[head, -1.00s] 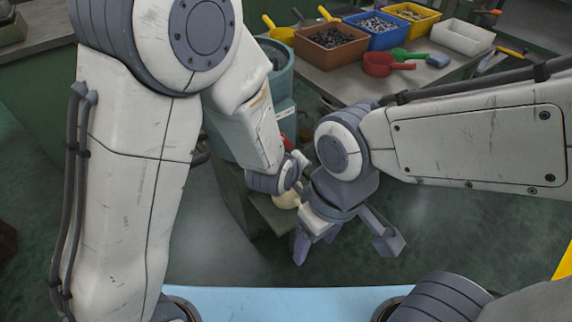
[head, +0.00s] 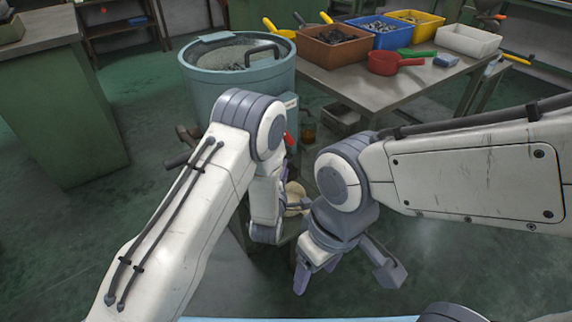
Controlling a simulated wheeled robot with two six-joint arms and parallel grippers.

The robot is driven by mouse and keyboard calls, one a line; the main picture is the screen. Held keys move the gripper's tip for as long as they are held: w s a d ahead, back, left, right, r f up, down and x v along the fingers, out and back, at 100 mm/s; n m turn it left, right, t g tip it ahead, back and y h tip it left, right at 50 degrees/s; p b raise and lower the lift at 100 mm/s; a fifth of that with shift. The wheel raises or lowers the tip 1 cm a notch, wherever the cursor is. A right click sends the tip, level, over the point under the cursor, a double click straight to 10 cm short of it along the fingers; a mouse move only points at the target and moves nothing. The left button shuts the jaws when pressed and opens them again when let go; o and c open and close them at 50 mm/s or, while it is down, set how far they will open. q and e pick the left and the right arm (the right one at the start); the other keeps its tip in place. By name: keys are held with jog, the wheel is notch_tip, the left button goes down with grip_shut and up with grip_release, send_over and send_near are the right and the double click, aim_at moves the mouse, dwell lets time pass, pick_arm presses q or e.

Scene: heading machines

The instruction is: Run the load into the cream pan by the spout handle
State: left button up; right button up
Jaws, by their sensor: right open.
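A teal round tub (head: 215,85) with grey load in it stands left of centre. The cream pan (head: 293,190) is below its front, mostly hidden behind my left wrist. A dark bar with a knob (head: 180,158) sticks out at the tub's left side, and a red part (head: 290,140) shows at its right; I cannot tell which is the spout handle. The spout is hidden by my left arm. My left gripper (head: 296,208) is near the pan, its fingers largely hidden. My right gripper (head: 346,266) is open and empty, below and right of the pan.
A table (head: 400,95) at the back right holds brown (head: 333,48), blue (head: 378,36) and yellow bins, a white tray (head: 467,41) and a red scoop (head: 392,64). A green cabinet (head: 65,120) stands left.

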pick_arm(q)
jog(key=shift+x, duration=2.05)
grip_shut()
